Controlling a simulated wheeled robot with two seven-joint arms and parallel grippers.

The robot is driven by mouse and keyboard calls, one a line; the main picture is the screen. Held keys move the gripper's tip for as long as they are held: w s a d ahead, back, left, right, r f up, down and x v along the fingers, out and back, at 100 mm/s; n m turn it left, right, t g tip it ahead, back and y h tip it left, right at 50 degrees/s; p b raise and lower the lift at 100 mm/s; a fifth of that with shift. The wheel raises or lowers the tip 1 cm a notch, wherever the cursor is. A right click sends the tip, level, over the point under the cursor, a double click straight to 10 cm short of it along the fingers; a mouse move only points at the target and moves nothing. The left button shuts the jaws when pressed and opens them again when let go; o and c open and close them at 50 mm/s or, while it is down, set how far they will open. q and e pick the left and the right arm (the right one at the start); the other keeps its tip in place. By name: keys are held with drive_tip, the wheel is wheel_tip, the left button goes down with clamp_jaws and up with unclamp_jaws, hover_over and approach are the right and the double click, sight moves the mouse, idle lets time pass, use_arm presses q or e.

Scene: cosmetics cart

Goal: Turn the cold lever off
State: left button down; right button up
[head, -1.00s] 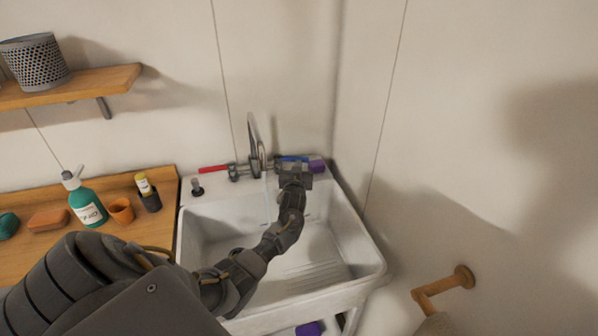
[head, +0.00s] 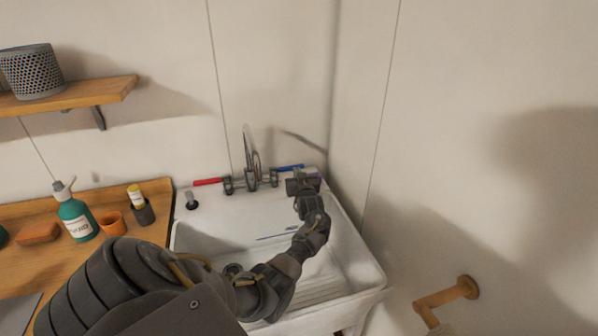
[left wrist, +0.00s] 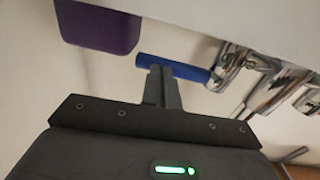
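The blue cold lever (head: 290,167) points right from the chrome faucet (head: 251,175) at the back of the sink. The red lever (head: 208,181) points left. My left gripper (head: 302,180) is over the back right corner of the sink, just in front of the blue lever. In the left wrist view, its two narrow fingers (left wrist: 162,72) are together, with their tips at the blue lever (left wrist: 185,69). They look shut beside it rather than around it; whether they touch is unclear. My right gripper is out of view.
A purple block (left wrist: 98,25) is close to the lever's free end. The white sink (head: 205,235) lies below my left arm. A green bottle (head: 76,220), an orange cup (head: 112,222) and a dark holder (head: 143,212) stand on the wooden counter at left.

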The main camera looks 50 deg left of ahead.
use_arm(q)
drive_tip(key=shift+w+r, duration=0.1)
drive_tip(key=shift+d, duration=0.2)
drive_tip(key=p+v, duration=0.7)
drive_tip(key=v, duration=0.6)
drive_tip(key=shift+w+d+p, duration=0.25)
drive_tip(key=shift+d+p, duration=0.15)
drive_tip(key=shift+d, duration=0.1)
